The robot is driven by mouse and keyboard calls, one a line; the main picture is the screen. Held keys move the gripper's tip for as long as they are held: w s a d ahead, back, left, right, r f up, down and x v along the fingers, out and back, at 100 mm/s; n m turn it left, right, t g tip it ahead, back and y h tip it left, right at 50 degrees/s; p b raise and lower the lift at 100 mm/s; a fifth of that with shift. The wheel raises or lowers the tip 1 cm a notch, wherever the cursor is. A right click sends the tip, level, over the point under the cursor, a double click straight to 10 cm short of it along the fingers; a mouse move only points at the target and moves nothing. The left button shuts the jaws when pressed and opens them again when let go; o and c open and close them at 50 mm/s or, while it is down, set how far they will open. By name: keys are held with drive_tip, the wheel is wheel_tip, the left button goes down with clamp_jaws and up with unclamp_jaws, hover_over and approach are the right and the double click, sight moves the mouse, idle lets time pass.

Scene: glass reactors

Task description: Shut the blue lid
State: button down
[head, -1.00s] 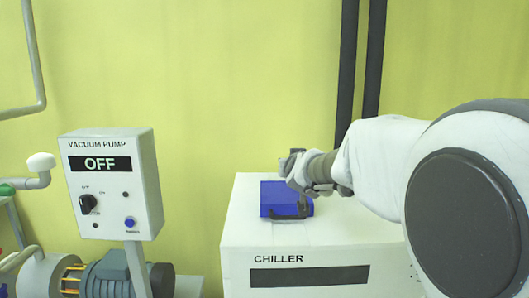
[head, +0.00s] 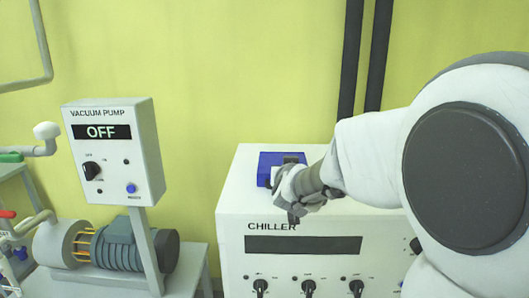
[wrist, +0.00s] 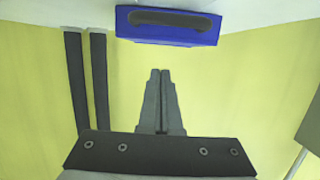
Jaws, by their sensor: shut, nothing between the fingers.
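The blue lid (head: 269,166) is on top of the white chiller (head: 228,190), near its back left part. My arm and gripper hide its front and right side in the head view. In the wrist view the blue lid (wrist: 130,25) is at the top edge, with a dark elongated loop on the face towards me. I cannot tell how far the lid is tilted. My gripper (wrist: 160,72) is shut and empty. Its fingertips show below the lid in the wrist view, with a visible gap between them.
The vacuum pump box (head: 119,160) reading OFF stands left of the chiller, above a motor (head: 115,248). Two dark vertical pipes (head: 365,70) run down the yellow wall behind. Several black knobs (head: 308,288) are on the chiller's front.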

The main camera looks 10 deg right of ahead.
drive_tip(key=shift+s+a+f+b, duration=0.1)
drive_tip(key=shift+s+f+b, duration=0.1)
drive_tip(key=shift+f+b, duration=0.9)
drive_tip(key=shift+s+a+f+b, duration=0.15)
drive_tip(key=shift+f+b, duration=0.5)
drive_tip(key=shift+f, duration=0.85)
drive_tip(key=s+a+r+n+g+y, duration=0.15)
drive_tip(key=s+a, duration=0.25)
drive_tip(key=s, duration=0.6)
drive_tip(key=s+a+r+n+y, duration=0.1)
drive_tip(key=s+a+r+y, duration=0.2)
drive_tip(key=s, duration=0.6)
drive_tip(key=s+d+f+g+h, duration=0.1)
drive_tip(key=s+d+f+g, duration=0.1)
drive_tip(key=s+f+g, duration=0.35)
drive_tip(key=s+d+f+g, duration=0.2)
drive_tip(key=s, duration=0.6)
wheel_tip(320, 180, up, 23)
drive_tip(key=p, duration=2.4)
drive_tip(key=shift+s+d+r+p, duration=0.15)
drive_tip(key=shift+d+r+p, duration=0.05)
drive_tip(key=shift+d+p, duration=0.1)
